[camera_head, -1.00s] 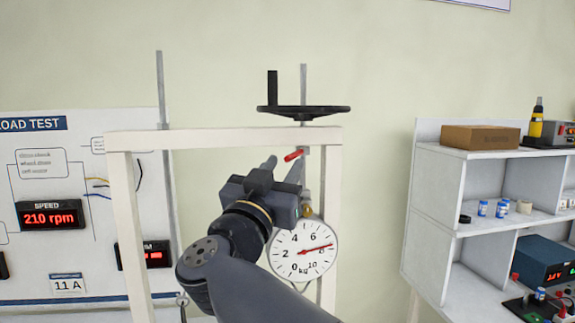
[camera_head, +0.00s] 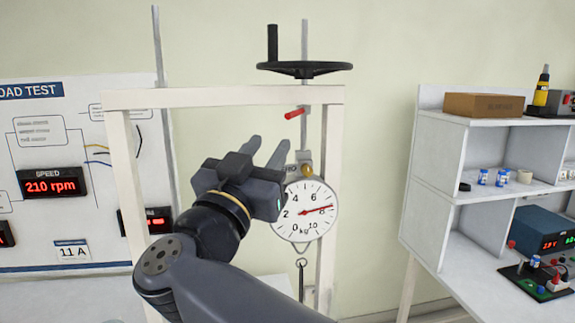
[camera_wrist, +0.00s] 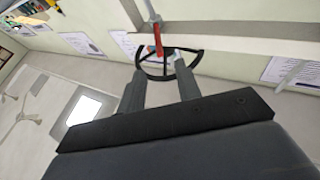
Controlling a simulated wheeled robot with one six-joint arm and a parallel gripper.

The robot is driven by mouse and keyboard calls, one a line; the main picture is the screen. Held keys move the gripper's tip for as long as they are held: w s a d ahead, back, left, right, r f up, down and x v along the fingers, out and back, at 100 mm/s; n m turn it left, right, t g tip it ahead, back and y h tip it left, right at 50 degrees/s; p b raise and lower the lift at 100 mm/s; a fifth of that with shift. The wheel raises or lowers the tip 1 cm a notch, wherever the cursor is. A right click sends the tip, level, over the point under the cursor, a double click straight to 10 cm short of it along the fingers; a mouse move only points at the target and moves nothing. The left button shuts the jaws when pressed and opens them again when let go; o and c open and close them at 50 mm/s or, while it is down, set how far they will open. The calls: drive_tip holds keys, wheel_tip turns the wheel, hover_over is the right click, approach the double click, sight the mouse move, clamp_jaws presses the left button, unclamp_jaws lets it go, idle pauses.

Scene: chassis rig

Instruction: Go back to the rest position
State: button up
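My gripper (camera_head: 266,150) is in front of the white frame (camera_head: 220,97), left of and above the dial scale. Its two fingers point up and are spread apart with nothing between them. In the wrist view my gripper (camera_wrist: 160,85) also shows a gap between the fingers. The black handwheel (camera_head: 304,68) sits on a threaded rod above the frame, and the red handle (camera_head: 294,113) is just below the top beam. In the wrist view the handwheel (camera_wrist: 197,65) and the red handle (camera_wrist: 158,40) appear beyond the fingertips, apart from them.
The round dial scale (camera_head: 306,210) hangs in the frame with a hook below it. A panel (camera_head: 75,130) with red displays stands at left. A white shelf (camera_head: 437,205) with a cardboard box (camera_head: 484,104), small jars and instruments stands at right. Bare wall lies between frame and shelf.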

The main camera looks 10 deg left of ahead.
sight(287, 119)
drive_tip(key=p+x, duration=0.2)
drive_tip(key=x, duration=0.8)
drive_tip(key=shift+w+r+p, duration=0.15)
drive_tip(key=shift+r+p, duration=0.05)
drive_tip(key=shift+p, duration=0.1)
drive_tip(key=shift+d+f, duration=0.1)
drive_tip(key=shift+f, duration=0.05)
drive_tip(key=shift+s+a+f, duration=0.1)
drive_tip(key=shift+s+a, duration=0.15)
drive_tip(key=shift+s, duration=0.2)
drive_tip(key=b+v, duration=0.3)
drive_tip(key=v, duration=0.7)
drive_tip(key=x, duration=0.3)
drive_tip(key=p+x, duration=0.1)
drive_tip(key=x, duration=0.7)
drive_tip(key=shift+d+f+p, duration=0.3)
drive_tip(key=y+b, duration=0.1)
drive_tip(key=n+y+b, duration=0.1)
drive_tip(key=shift+s+d+r+t+y, duration=0.1)
drive_tip(key=shift+d+r+t+y, duration=0.05)
drive_tip(key=shift+d+t+y, duration=0.2)
